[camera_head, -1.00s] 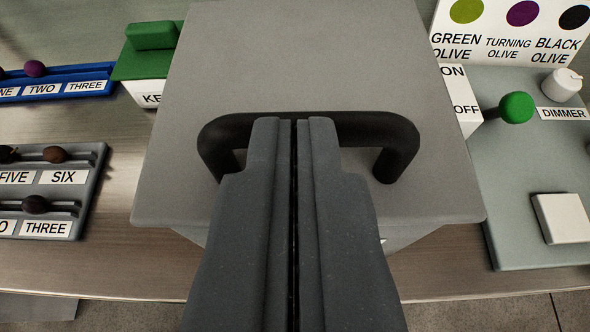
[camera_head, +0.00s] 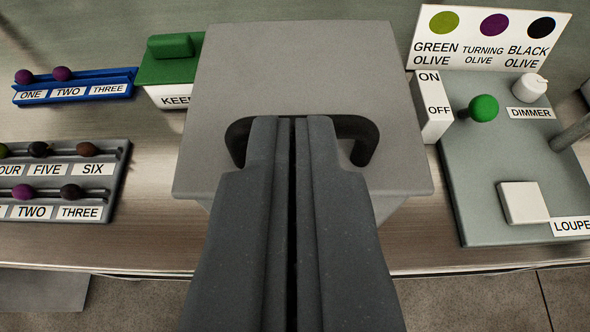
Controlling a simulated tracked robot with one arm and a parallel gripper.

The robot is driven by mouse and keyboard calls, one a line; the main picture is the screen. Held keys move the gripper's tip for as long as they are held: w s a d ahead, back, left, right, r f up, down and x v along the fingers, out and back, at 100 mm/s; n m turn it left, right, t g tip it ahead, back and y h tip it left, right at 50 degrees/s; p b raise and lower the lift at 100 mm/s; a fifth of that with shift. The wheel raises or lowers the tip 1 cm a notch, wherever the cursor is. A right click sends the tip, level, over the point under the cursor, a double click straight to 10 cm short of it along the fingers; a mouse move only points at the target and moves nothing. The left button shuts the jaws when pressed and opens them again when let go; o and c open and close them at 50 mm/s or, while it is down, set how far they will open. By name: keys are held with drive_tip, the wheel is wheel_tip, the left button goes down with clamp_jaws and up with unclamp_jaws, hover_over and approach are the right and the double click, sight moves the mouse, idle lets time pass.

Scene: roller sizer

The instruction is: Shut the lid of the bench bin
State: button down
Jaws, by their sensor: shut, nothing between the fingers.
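The bench bin is a grey box on the bench in the middle of the view. Its flat grey lid (camera_head: 306,70) lies over the top and looks shut, with no gap that I can make out. A black bar handle (camera_head: 362,135) is fixed across the lid's near part. My gripper (camera_head: 292,120) is shut and empty. Its fingertips show in front of the handle's middle and hide part of it; I cannot tell whether they touch it. The fingers also hide most of the bin's front.
At left are a blue rack (camera_head: 104,88), a grey rack (camera_head: 108,190) with olives, and a green-lidded box (camera_head: 170,68). At right, a grey-green panel (camera_head: 480,205) carries a green knob (camera_head: 483,108), a dimmer and a white block. The bench's front edge is clear.

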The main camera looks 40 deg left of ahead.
drive_tip(key=s+d, duration=0.5)
drive_tip(key=s, duration=0.1)
drive_tip(key=w+d+r+m+t+h+p, duration=0.1)
drive_tip(key=w+d+r+m+h+p, duration=0.25)
drive_tip(key=r, duration=0.35)
drive_tip(key=w+d+r+m+t+h+p, duration=0.25)
drive_tip(key=w+d+r, duration=0.2)
drive_tip(key=r, duration=0.25)
drive_tip(key=w+a+r+m+t+h+p, duration=0.1)
drive_tip(key=a+r, duration=0.3)
drive_tip(key=r, duration=0.4)
drive_tip(key=w+a+r+m+t+h+p, duration=0.1)
drive_tip(key=w+a+r+p, duration=0.1)
drive_tip(key=a+r, duration=0.3)
wheel_tip(320, 180, up, 4)
drive_tip(key=shift+w+f+h, duration=0.1)
drive_tip(key=shift+w+h, duration=0.2)
drive_tip(key=shift+w, duration=0.35)
